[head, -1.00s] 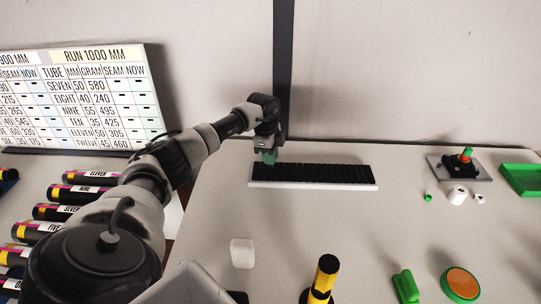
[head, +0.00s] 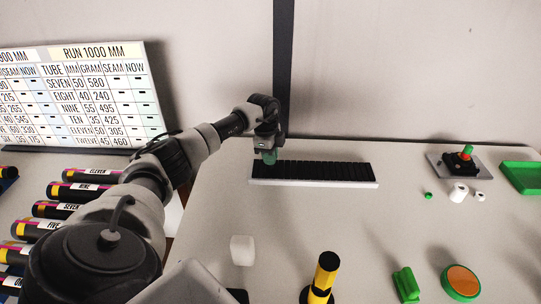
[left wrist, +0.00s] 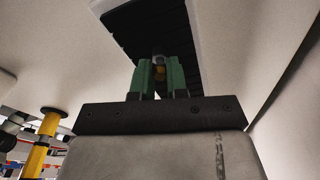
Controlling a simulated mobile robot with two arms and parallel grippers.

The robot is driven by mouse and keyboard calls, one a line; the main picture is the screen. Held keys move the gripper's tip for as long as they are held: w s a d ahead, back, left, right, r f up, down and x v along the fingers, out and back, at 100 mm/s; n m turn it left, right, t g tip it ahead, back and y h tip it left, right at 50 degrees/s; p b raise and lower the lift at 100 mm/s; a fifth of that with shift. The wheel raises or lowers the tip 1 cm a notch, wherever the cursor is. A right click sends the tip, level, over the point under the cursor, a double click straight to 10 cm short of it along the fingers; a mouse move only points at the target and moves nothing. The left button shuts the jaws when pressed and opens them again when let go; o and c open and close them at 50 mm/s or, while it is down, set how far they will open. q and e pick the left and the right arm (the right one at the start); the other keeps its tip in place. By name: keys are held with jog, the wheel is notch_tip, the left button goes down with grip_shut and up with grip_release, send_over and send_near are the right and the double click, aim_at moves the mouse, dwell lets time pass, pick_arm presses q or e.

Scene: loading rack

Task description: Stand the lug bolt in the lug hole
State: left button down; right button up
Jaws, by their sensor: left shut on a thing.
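My left gripper (head: 268,157) is over the left end of the black slotted rack (head: 318,184) with a white edge. I cannot make out the lug hole. My right gripper is not in view.
At the right stand a grey plate (head: 479,174) with a black fixture, a white roll (head: 459,193) and a green tray (head: 522,178). A white block (head: 242,250), a yellow-black post (head: 324,274) and a green-orange disc (head: 461,282) are nearer. Labelled tubes (head: 58,209) lie at left.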

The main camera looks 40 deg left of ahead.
pick_arm(q)
jog(key=shift+f, duration=0.2)
dwell(0.3)
jog(key=c, duration=1.1)
grip_release()
jog(key=shift+o, duration=0.2)
notch_tip(320, 180, up, 11)
jog(key=a+b, duration=0.1)
jog(key=shift+s+a+f+b, duration=0.15)
jog(key=shift+s+b, duration=0.15)
jog(key=shift+b, duration=0.05)
